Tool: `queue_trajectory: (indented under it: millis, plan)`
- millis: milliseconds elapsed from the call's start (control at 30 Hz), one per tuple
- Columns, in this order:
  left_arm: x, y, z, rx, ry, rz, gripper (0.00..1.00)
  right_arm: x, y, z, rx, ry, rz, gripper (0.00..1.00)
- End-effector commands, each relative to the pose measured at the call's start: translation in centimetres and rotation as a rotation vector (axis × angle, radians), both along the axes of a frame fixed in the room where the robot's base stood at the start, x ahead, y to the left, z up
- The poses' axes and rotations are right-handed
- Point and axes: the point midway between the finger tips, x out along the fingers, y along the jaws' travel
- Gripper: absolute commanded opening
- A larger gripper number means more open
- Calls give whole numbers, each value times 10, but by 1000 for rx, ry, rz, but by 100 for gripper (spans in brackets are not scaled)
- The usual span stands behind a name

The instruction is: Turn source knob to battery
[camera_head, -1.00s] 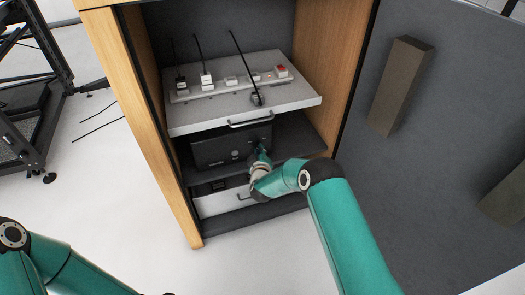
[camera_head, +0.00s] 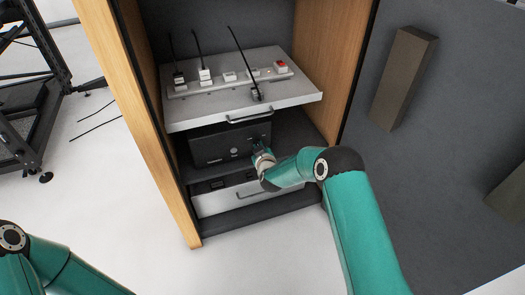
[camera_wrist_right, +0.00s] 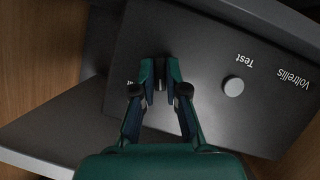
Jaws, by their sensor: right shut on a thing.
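A black box (camera_head: 210,147) with a knob panel stands on the middle shelf of the cabinet. In the right wrist view its dark front panel (camera_wrist_right: 205,50) appears rotated, with "Test" and "Voltrellis" lettering. My right gripper (camera_head: 257,146) is at the right part of the box front. In the wrist view the right gripper (camera_wrist_right: 160,75) is shut on a small dark knob (camera_wrist_right: 160,84) between its fingertips. The label beside this knob is mostly hidden by a finger, so its setting cannot be read. My left gripper is out of view; only the left arm shows at lower left.
A round pale Test button (camera_wrist_right: 233,86) sits near the gripper. Above the box, a pulled-out grey shelf (camera_head: 210,115) with a handle carries a power strip (camera_head: 225,84) with plugs. A light drawer (camera_head: 222,203) is below. Wooden cabinet walls (camera_head: 319,60) stand either side.

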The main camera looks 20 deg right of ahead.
Motion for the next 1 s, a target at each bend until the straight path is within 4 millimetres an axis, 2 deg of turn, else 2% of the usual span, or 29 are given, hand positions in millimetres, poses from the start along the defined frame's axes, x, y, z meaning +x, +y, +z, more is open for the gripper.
queue_trajectory:
  millis: [33,600,800,1000]
  plan:
    - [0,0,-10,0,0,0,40,0,-1,-5,43,1,-1,0]
    - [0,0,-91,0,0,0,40,0,-4,-7,580,18,2,0]
    - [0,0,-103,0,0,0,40,0,-6,-4,767,27,1,0]
    - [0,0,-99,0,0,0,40,0,-7,-1,934,33,-1,0]
